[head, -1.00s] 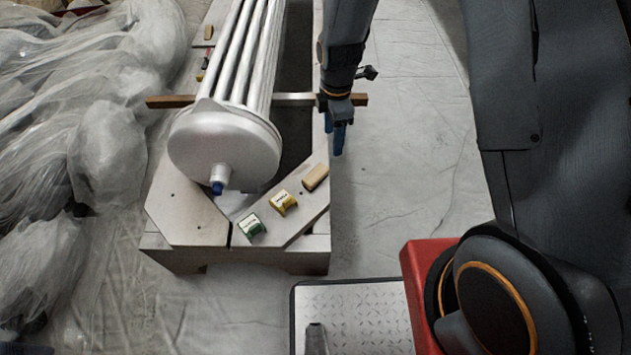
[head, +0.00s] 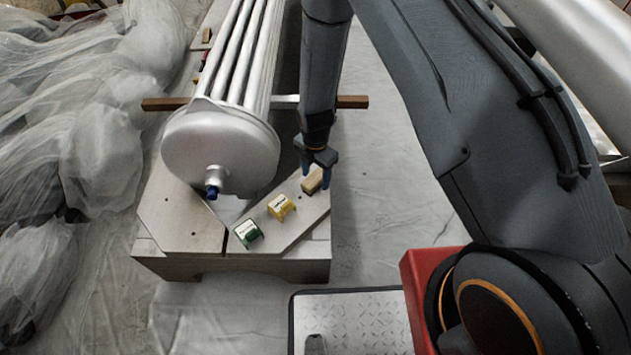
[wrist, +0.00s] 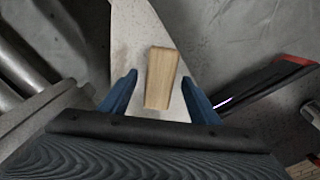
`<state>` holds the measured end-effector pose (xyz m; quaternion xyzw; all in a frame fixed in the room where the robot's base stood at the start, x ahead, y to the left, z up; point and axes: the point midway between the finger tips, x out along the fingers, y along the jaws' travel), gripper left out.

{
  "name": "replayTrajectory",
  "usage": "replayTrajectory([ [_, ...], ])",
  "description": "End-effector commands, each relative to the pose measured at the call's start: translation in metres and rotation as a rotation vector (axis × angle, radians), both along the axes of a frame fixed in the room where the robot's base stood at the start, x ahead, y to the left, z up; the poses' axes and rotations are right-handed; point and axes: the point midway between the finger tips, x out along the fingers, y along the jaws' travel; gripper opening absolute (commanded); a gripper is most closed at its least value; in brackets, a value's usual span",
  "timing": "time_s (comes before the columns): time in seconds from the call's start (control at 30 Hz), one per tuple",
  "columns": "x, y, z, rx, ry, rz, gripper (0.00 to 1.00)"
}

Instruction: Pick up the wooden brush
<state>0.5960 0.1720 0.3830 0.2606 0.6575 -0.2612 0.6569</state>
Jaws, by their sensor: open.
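In the wrist view the gripper (wrist: 160,97) has a gap between each finger and the wood. I cannot tell the exact height of the fingertips over the stand. Any bristles are hidden.
A yellow labelled item (head: 281,207) and a green labelled item (head: 247,233) lie on the stand left of the brush. A large metal tube bundle (head: 222,150) rests on the stand. Crumpled plastic sheeting (head: 75,150) lies at left.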

Motion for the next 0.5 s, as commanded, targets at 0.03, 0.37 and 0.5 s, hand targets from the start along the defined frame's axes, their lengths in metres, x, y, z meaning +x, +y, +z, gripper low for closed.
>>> replayTrajectory([
  [0.03,0.0001,0.0001,-0.0060,0.000,0.000,0.000,0.56],
  [0.37,0.0005,0.0002,-0.0115,0.000,-0.001,-0.001,0.56],
  [0.5,0.0004,0.0001,-0.0114,0.000,-0.001,-0.001,0.33],
])
